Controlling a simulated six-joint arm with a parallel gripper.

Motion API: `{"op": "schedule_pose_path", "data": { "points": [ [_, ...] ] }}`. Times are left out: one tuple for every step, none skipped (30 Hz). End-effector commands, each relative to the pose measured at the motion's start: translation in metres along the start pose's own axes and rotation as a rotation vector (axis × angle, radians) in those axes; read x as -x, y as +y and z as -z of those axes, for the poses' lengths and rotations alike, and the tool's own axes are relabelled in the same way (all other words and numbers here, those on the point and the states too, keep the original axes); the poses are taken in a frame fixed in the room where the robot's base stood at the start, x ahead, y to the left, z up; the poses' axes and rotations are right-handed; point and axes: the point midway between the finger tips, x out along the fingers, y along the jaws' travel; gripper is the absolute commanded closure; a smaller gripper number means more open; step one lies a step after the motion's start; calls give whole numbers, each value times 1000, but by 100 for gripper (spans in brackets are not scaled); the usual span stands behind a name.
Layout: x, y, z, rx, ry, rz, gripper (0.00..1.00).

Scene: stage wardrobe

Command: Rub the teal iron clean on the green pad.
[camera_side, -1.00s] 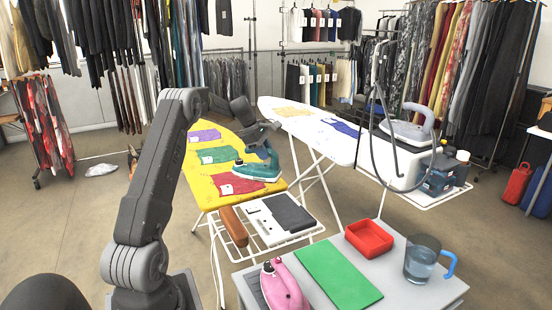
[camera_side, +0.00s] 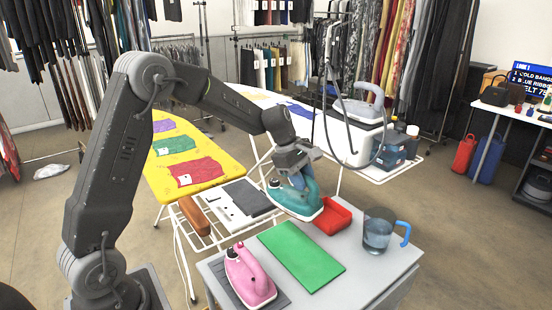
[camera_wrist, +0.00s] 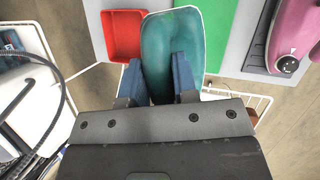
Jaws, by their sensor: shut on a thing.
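The teal iron (camera_side: 294,198) is held in my gripper (camera_side: 296,172), above the far edge of the grey table, beside the red tray. In the wrist view the teal iron (camera_wrist: 172,50) sits between the two blue fingers of my gripper (camera_wrist: 159,80), which are shut on it. The green pad (camera_side: 301,256) lies flat on the grey table, nearer the camera than the iron. The green pad (camera_wrist: 203,12) also shows at the top of the wrist view. The iron's soleplate face is hidden in both views.
A red tray (camera_side: 333,216) stands just right of the iron. A jug of water (camera_side: 378,232) with a blue handle is further right. A pink iron (camera_side: 248,276) rests on a dark mat left of the pad. The yellow ironing board (camera_side: 190,170) is behind left.

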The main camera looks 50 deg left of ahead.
Motion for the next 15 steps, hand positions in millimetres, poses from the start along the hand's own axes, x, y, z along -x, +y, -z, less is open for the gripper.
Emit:
{"op": "schedule_pose_path", "data": {
  "points": [
    [-5, -9, -22, -38, -6, 11, 100],
    [-9, -15, -32, -55, -8, 18, 100],
    [-13, -23, -45, -79, -11, 26, 100],
    [-16, -28, -53, -95, -13, 32, 100],
    [-19, -34, -61, -109, -15, 37, 100],
    [-22, -40, -70, -129, -17, 43, 100],
    [-24, -45, -77, -141, -18, 48, 100],
    [-26, -50, -82, -152, -19, 53, 100],
    [-28, -55, -88, -166, -20, 57, 100],
    [-30, -58, -92, -173, -21, 59, 100],
    [-30, -61, -95, -180, -22, 61, 100],
    [-32, -64, -99, -189, -23, 64, 100],
    [-32, -66, -101, -192, -23, 66, 100],
    [-33, -68, -102, -195, -23, 68, 100],
    [-35, -69, -103, -198, -24, 69, 100]
  ]
}}
